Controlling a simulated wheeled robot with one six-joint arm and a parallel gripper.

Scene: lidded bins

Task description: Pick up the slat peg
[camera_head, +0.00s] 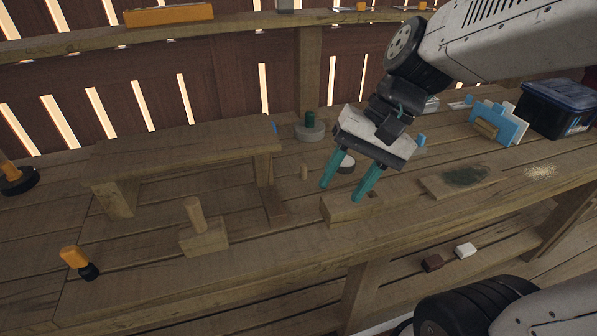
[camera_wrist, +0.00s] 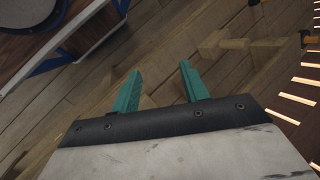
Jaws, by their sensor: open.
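A wooden peg (camera_head: 195,214) stands upright in a square wooden block (camera_head: 204,238) at the left of the bench; it also shows in the wrist view (camera_wrist: 238,43). I cannot tell for sure which one is the slat peg. My gripper (camera_head: 345,186) is open, with teal fingers pointing down above a low wooden block (camera_head: 345,208).
A raised wooden shelf (camera_head: 180,150) stands behind the block with the peg. An orange-handled tool (camera_head: 74,257) lies at front left. A grey round base with a green peg (camera_head: 310,128) stands behind. A dark lidded bin (camera_head: 558,110) is at right.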

